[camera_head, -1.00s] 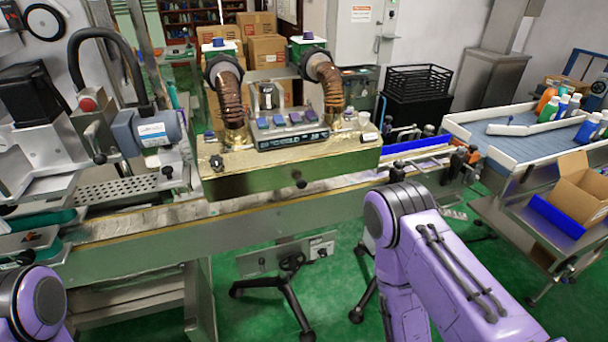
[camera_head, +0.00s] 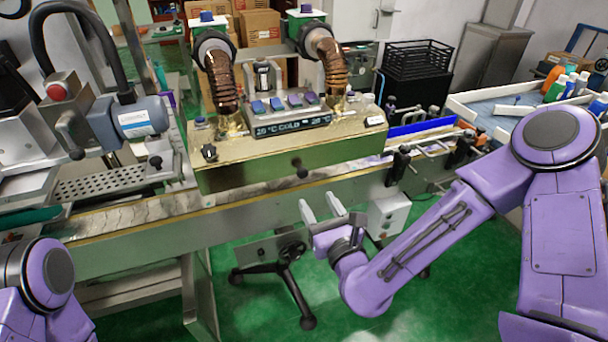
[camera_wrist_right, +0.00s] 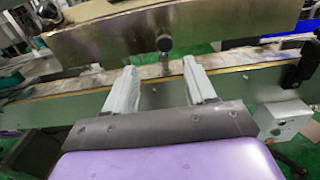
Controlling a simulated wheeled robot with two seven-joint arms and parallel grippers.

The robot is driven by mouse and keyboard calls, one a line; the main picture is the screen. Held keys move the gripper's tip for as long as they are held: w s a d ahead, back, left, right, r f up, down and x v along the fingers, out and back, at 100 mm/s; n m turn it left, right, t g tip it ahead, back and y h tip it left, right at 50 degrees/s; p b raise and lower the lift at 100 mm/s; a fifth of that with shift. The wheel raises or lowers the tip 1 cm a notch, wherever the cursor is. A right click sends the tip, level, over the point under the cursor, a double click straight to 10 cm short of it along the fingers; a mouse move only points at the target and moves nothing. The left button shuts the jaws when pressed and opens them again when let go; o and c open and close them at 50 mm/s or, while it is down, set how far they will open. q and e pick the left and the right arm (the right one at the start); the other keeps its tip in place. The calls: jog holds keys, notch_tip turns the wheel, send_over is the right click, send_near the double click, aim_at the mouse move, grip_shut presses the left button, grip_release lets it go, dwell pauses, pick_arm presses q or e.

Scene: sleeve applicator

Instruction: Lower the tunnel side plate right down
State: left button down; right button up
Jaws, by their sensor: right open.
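The tunnel side plate (camera_head: 245,178) is a long olive-brass panel along the front of the heat tunnel (camera_head: 228,150), just above the conveyor's front rail. A dark round knob (camera_head: 301,170) stands out from its face. The plate (camera_wrist_right: 105,42) and knob (camera_wrist_right: 164,43) also show in the right wrist view. My right gripper (camera_head: 321,204) is open and empty, in front of and below the knob. In the wrist view its two pale fingers (camera_wrist_right: 160,72) point towards the plate, with the knob beyond and between them, apart from both. My left gripper is out of view.
The conveyor (camera_head: 130,218) runs along under the tunnel. A grey control box (camera_head: 388,216) hangs below it, right of my gripper. Clamps with dark knobs (camera_head: 398,165) stand to the plate's right. A blue-grey motor unit (camera_head: 138,120) is at the left.

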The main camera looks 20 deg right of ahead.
aim_at(303, 174)
jog(key=w+p, duration=0.2)
jog(key=w, duration=0.7)
jog(key=shift+w+d, duration=0.1)
jog(key=shift+d, duration=0.1)
jog(key=shift+w+a+f, duration=0.1)
jog(key=shift+w, duration=0.2)
grip_shut()
jog(key=shift+f, duration=0.1)
